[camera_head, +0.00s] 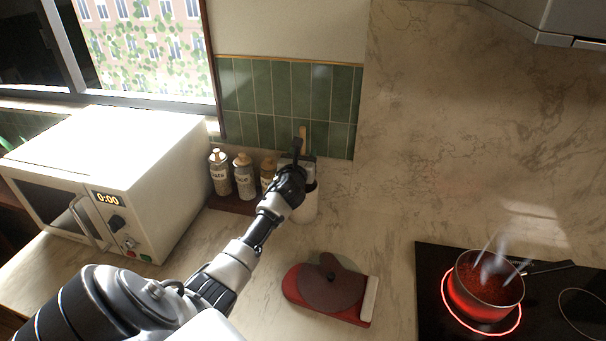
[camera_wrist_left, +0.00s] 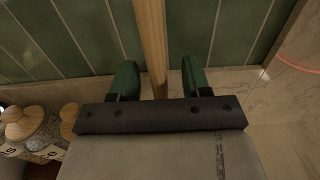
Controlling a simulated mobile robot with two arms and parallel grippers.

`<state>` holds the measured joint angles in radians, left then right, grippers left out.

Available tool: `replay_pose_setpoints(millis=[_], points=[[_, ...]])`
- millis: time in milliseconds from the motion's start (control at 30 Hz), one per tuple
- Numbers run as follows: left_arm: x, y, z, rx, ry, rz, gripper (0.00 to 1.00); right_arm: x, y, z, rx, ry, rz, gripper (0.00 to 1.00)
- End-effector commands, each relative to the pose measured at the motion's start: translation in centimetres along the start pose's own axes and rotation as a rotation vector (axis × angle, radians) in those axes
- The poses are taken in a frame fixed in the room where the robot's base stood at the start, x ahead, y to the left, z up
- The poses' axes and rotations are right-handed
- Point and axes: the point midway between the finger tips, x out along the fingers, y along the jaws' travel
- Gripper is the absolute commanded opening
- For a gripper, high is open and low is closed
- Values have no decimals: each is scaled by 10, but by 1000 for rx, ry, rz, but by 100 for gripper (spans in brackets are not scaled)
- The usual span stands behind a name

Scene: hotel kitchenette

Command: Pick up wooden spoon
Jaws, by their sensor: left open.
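The wooden spoon's handle (camera_head: 303,133) stands upright in a white utensil holder (camera_head: 306,208) on the counter by the green tiles. In the left wrist view the handle (camera_wrist_left: 152,45) runs between the two fingers of my left gripper (camera_wrist_left: 157,80). The gripper is open, with a gap on each side of the handle. In the head view my left gripper (camera_head: 298,158) is at the handle, above the holder, and hides part of both. The spoon's lower end is hidden. My right gripper is not in view.
Labelled jars (camera_head: 243,176) with wooden lids stand just left of the holder. A white microwave (camera_head: 160,190) is at the left. A red board (camera_head: 347,316) with a dark round piece lies in front. A steaming pot (camera_head: 488,285) sits on a glowing burner of the black hob (camera_head: 432,262).

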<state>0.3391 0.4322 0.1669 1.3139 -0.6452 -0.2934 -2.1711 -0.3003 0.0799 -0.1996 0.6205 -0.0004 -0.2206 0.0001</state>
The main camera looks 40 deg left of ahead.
Motion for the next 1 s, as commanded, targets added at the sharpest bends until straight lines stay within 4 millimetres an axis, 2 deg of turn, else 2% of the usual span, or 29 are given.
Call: replay_pose_setpoints(millis=[233, 533, 833, 1000], points=[[1, 0, 0, 0, 0, 0, 46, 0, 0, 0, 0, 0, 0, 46], [1, 0, 0, 0, 0, 1, 0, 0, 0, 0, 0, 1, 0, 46], [1, 0, 1, 0, -1, 1, 0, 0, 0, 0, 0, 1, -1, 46], [1, 1, 11, 2, -3, 1, 0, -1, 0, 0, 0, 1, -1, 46]])
